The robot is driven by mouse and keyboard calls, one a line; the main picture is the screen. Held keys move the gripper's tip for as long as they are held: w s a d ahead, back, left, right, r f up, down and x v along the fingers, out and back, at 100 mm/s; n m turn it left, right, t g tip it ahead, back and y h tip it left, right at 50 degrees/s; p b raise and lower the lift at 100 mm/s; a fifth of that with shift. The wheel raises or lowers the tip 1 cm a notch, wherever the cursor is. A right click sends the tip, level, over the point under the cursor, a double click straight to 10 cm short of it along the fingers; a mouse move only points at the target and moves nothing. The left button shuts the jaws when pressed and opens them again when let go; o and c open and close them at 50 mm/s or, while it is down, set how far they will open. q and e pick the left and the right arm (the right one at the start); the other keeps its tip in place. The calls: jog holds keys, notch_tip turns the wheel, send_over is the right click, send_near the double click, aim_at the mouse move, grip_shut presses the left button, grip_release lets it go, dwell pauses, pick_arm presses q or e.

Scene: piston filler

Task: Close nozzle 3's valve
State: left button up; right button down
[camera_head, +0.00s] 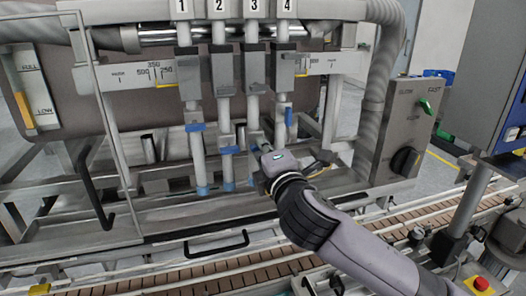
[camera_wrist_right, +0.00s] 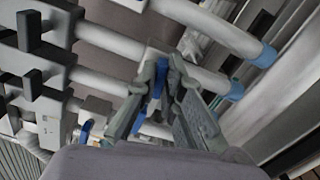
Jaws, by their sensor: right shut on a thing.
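Nozzle 3 (camera_head: 253,106) is the upright pale tube under the label "3". My right gripper (camera_head: 260,147) reaches up to it from the lower right and covers its valve in the head view. In the right wrist view, my right gripper (camera_wrist_right: 162,78) is shut on a blue valve handle (camera_wrist_right: 157,82), with its fingers on either side of it. The handle's exact angle is hard to tell. The handles on nozzle 1 (camera_head: 195,127) and nozzle 2 (camera_head: 230,150) lie crosswise. Nozzle 4's handle (camera_head: 288,116) stands along its tube. My left gripper is not in view.
The neighbouring tubes stand close on both sides of my gripper. A control box (camera_head: 405,130) with a green switch and black knob stands to the right. A brown conveyor (camera_head: 225,283) runs along the front below the nozzles. A thin upright frame bar (camera_head: 103,110) stands at left.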

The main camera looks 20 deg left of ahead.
jog(key=shift+f+m, duration=0.1)
jog(key=shift+m, duration=1)
jog(key=c, duration=1.7)
grip_release()
jog(key=v, duration=1.2)
